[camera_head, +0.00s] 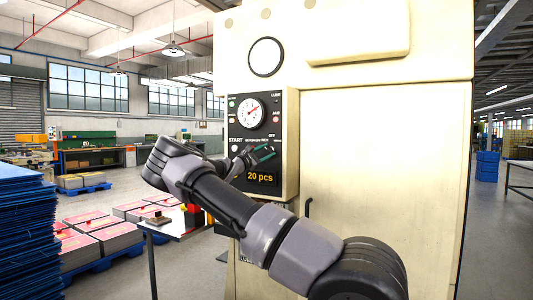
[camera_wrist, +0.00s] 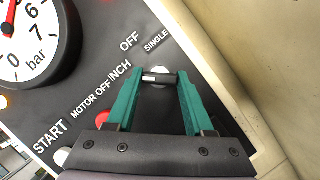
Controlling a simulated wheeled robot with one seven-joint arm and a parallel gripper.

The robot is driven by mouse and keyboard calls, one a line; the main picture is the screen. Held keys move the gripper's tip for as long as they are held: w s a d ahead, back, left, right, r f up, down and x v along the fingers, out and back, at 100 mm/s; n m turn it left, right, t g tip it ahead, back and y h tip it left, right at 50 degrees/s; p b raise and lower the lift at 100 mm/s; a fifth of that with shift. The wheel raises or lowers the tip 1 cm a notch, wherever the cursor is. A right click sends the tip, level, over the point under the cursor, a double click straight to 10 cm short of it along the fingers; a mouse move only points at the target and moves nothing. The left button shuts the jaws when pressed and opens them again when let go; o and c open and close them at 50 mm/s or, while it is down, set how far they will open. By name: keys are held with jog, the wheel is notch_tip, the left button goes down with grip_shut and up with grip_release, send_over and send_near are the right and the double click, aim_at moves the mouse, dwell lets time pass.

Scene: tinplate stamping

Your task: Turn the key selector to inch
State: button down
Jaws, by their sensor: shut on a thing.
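The key selector (camera_wrist: 157,76) is a small silver piece on a pale round base on the dark control panel (camera_head: 238,105). In the wrist view it sits between the green fingertips of my gripper (camera_wrist: 160,79), which is shut on it. The labels INCH, OFF and SINGLE are printed around it. I cannot tell which label the key points to. In the head view my gripper (camera_head: 263,154) is at the lower right of the panel, and its fingers and arm hide the selector.
A pressure gauge (camera_head: 250,113) is above the selector. A red button (camera_wrist: 102,119) and a white button (camera_wrist: 63,156) are beside it. A "20 pcs" display (camera_head: 262,178) is below. The cream press cabinet (camera_head: 390,170) fills the right. Blue sheets (camera_head: 30,235) are stacked at left.

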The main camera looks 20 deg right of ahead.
jog(key=shift+f, duration=0.1)
dwell(0.3)
jog(key=shift+c, duration=1.4)
grip_release()
jog(key=v, duration=1.1)
jog(key=shift+w, duration=0.1)
jog(key=shift+a, duration=0.1)
